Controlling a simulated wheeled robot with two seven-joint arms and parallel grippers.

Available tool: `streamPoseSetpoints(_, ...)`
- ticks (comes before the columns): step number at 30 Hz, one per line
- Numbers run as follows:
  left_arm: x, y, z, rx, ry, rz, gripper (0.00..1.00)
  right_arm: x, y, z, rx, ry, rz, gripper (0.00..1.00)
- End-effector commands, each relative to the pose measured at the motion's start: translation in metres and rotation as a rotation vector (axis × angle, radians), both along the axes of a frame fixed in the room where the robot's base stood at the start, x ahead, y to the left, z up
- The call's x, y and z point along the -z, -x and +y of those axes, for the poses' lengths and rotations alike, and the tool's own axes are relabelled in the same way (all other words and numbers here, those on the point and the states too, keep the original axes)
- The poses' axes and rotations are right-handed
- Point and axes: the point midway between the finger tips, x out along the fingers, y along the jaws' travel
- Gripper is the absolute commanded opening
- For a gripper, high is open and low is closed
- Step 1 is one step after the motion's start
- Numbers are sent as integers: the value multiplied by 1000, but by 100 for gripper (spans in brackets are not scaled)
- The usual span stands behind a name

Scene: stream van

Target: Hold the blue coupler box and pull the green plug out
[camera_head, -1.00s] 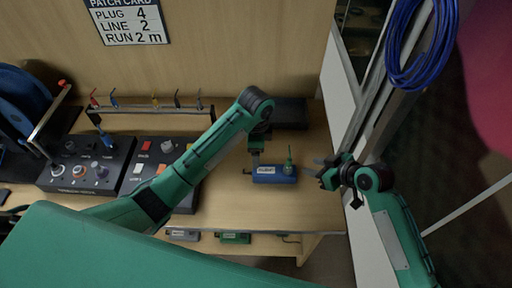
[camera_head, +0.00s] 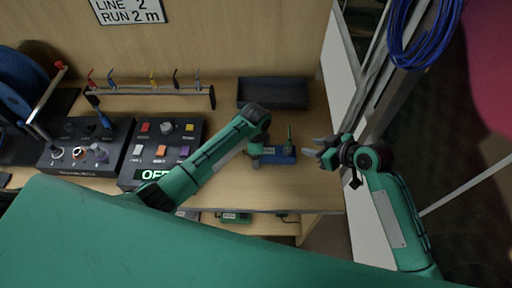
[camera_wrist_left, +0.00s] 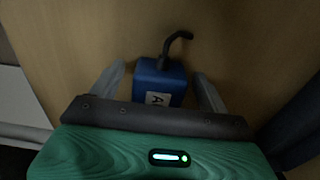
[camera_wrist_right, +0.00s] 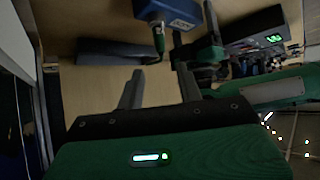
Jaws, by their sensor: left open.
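The blue coupler box (camera_head: 278,159) sits on the wooden bench, with the green plug (camera_head: 289,141) standing upright at its right end. My left gripper (camera_head: 256,160) is at the box's left end. In the left wrist view its open fingers (camera_wrist_left: 162,90) stand on either side of the blue box (camera_wrist_left: 155,88), with visible gaps. My right gripper (camera_head: 312,146) is open and empty, right of the box and pointing at the plug. In the right wrist view the plug (camera_wrist_right: 158,40) is ahead of the spread fingers (camera_wrist_right: 159,88), apart from them.
A dark tray (camera_head: 273,94) lies behind the box. Control panels (camera_head: 160,148) and a rack of small tools (camera_head: 150,91) stand to the left. Green and grey units (camera_head: 235,217) sit below the bench top. Blue cable (camera_head: 420,40) hangs at the upper right.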

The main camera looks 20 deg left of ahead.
Motion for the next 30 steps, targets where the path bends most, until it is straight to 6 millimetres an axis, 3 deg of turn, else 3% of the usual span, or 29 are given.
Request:
streamPoseSetpoints(7,1,0,0,0,0,0,78,0,0,0,0,0,0,36)
streamPoseSetpoints(15,0,0,0,0,0,0,25,0,0,0,0,0,0,36)
streamPoseSetpoints(16,0,0,0,0,0,0,22,0,0,0,0,0,0,38)
streamPoseSetpoints(17,0,0,0,0,0,0,22,0,0,0,0,0,0,44)
streamPoseSetpoints(23,0,0,0,0,0,0,22,-2,-5,8,-11,46,29,44)
streamPoseSetpoints(30,0,0,0,0,1,-1,22,-12,-20,29,-26,224,138,44)
